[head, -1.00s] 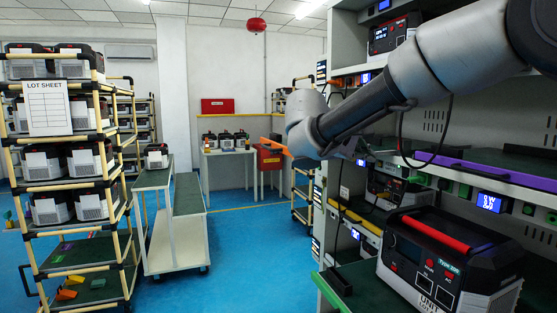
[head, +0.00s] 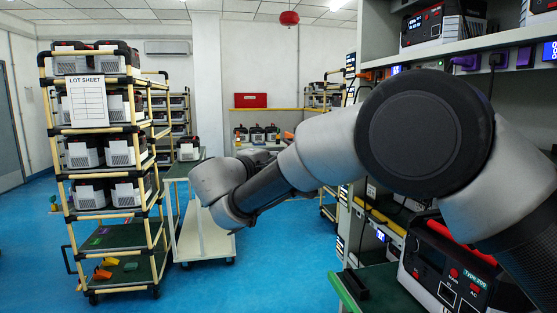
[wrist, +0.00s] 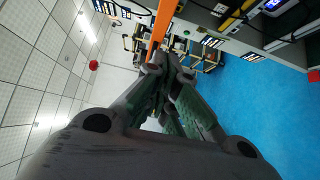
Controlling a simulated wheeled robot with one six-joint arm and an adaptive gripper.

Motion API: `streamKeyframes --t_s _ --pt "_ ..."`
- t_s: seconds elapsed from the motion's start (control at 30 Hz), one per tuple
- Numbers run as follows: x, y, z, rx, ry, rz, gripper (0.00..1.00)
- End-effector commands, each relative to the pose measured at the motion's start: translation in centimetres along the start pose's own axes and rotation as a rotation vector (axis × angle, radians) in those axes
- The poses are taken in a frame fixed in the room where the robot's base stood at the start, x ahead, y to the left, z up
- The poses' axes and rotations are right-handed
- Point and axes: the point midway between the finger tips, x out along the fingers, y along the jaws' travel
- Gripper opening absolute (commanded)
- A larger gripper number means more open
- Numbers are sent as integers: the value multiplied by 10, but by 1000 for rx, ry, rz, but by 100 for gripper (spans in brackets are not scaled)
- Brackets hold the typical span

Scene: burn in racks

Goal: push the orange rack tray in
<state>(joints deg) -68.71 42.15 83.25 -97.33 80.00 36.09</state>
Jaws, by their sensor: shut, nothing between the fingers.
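An orange strip, which looks like the edge of the orange rack tray (wrist: 163,22), runs from the top of the wrist view down to the fingertips. My gripper (wrist: 160,66) is shut with nothing between its fingers; its tips lie close to the strip's lower end, and I cannot tell whether they touch. In the head view only a small orange piece (head: 288,135) shows just above my arm, probably the same tray. My arm hides the rest of the tray, and my gripper cannot be made out there.
A rack with power units (head: 455,275) stands close on the right, with a yellow-edged shelf (head: 375,217) beyond. A beige cart (head: 205,236) and a tube rack with a lot sheet (head: 87,101) stand left. Blue floor (head: 270,270) between is clear.

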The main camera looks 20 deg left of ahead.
Motion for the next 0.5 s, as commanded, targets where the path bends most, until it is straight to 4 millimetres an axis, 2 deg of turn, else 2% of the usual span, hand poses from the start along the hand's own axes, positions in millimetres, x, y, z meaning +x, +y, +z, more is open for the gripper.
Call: streamKeyframes --t_s 0.03,0.23,0.3,0.5 --pt "13 0 2 0 -5 0 0" --pt "56 0 2 0 -5 -1 0" --pt "67 0 5 0 -4 -2 0" --pt "84 0 24 -1 -3 -2 0"
